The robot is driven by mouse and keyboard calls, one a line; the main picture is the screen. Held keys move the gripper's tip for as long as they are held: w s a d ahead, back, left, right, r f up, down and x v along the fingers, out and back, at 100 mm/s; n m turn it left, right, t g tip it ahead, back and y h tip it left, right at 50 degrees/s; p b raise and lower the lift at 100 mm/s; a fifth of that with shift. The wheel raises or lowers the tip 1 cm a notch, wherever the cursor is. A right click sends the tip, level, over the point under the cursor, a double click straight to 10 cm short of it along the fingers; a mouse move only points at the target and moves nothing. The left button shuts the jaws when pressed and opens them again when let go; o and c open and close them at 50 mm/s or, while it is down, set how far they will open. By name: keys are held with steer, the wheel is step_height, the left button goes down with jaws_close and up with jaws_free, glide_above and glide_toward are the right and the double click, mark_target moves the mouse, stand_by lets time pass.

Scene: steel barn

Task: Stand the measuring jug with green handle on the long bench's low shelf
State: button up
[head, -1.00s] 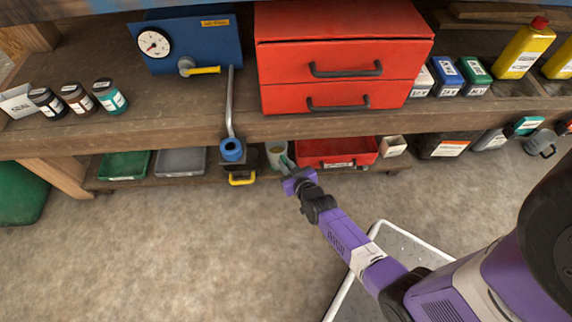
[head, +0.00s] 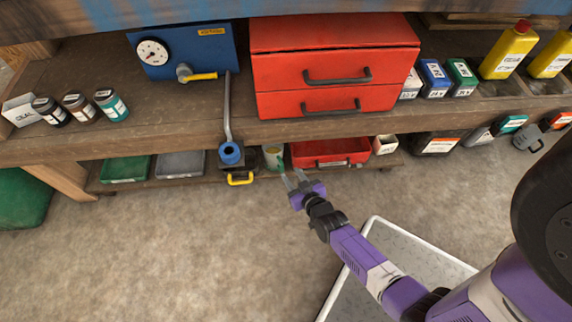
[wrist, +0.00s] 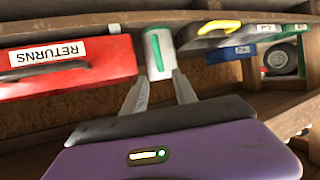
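The measuring jug (head: 272,152), pale with a green handle, stands upright on the long bench's low shelf (head: 200,182). It is between the black case with a yellow handle and the red tray. In the wrist view the jug (wrist: 150,60) appears just beyond my fingertips, its green handle facing me. My gripper (head: 293,178) is open and empty, in front of the shelf edge and a little right of the jug. In the wrist view the two fingers of my gripper (wrist: 161,92) are spread, with a gap between them and the jug.
On the low shelf, a red tray (head: 330,161) labelled RETURNS is close right of the jug. The black case (head: 238,165) is close left, with grey (head: 180,164) and green (head: 124,169) trays beyond. The bench top (head: 190,123) overhangs. Floor in front is clear.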

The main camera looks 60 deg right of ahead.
steer(key=s+a+r+n+t+y+p, duration=0.1)
steer(key=s+a+r+n+t+y, duration=0.15)
steer(key=s+a+r, duration=1.15)
steer(key=s+a+r+n+y, duration=0.1)
steer(key=s+a+r+y, duration=0.1)
steer(key=r, duration=0.8)
steer(key=s+a+r+n+y, duration=0.2)
steer(key=a+r, duration=0.3)
steer(key=r, duration=0.6)
steer(key=shift+s+t, duration=0.45)
steer(key=shift+s, duration=0.1)
steer(key=shift+r+n+y, duration=0.15)
steer(key=shift+n+y, duration=0.1)
step_height(320, 180, up, 32)
steer(key=p, duration=3.2)
